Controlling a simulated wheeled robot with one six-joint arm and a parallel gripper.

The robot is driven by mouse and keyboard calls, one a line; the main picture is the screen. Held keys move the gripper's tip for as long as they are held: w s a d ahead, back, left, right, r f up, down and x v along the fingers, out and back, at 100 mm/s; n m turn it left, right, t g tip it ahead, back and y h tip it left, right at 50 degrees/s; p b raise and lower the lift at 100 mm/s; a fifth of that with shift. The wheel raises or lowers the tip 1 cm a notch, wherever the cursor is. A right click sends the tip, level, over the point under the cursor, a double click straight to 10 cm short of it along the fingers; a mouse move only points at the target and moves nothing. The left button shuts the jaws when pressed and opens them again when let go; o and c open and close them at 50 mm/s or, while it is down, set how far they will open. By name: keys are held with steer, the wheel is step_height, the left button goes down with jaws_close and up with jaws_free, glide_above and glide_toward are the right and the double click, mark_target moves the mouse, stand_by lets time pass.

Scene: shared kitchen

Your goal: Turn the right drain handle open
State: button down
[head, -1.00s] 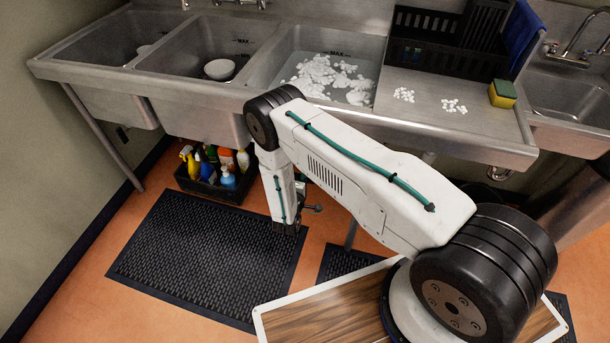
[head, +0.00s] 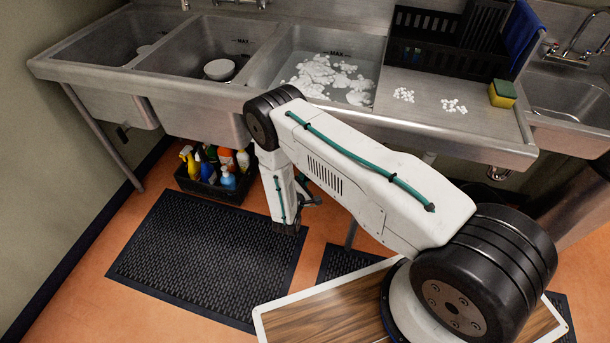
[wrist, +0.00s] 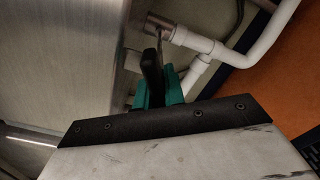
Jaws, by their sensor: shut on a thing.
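In the wrist view the drain handle (wrist: 152,66) is a dark lever under the sink, on a thin metal rod beside the drain pipework. My gripper (wrist: 156,84) has teal fingers on either side of the lever and is shut on it. In the head view the lever cannot be made out. My forearm hangs in front of the sink, and the fingers are mostly hidden behind it. The right basin (head: 290,48) above holds water with white foam.
White pipes (wrist: 262,48) run close to the fingers on the right. A black caddy (head: 208,188) of spray bottles stands under the sink at left. A black floor mat (head: 200,260) lies in front. A yellow-green sponge (head: 502,94) sits on the drainboard.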

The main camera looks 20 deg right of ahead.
steer(key=n, duration=0.3)
steer(key=shift+n, duration=2.2)
steer(key=shift+s, duration=0.1)
steer(key=c, duration=1.5)
jaws_free()
steer(key=v, duration=0.7)
steer(key=shift+s+a, duration=0.25)
steer(key=shift+s, duration=0.05)
